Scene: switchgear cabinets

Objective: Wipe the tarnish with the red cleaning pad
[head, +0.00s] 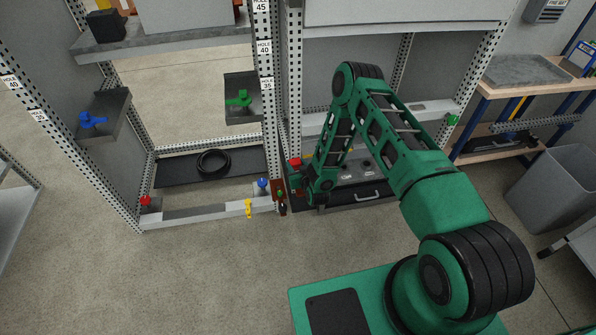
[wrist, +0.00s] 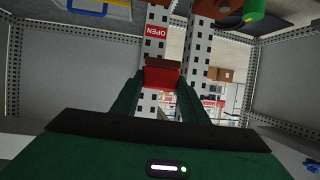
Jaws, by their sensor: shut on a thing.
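In the wrist view, my gripper (wrist: 168,90) has its two dark green fingers closed on the red cleaning pad (wrist: 161,77). The pad appears in front of a white perforated upright (wrist: 148,102); I cannot tell whether it touches it. In the head view my arm reaches down beside the middle cabinet post, and its links hide most of the gripper. A brown plate (head: 278,184) is at the foot of that post, with small green and black parts on it. I cannot make out the tarnish in either view.
A black cable coil (head: 213,162) lies inside. A grey drawer unit (head: 362,186) is beside my arm. The front floor is clear.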

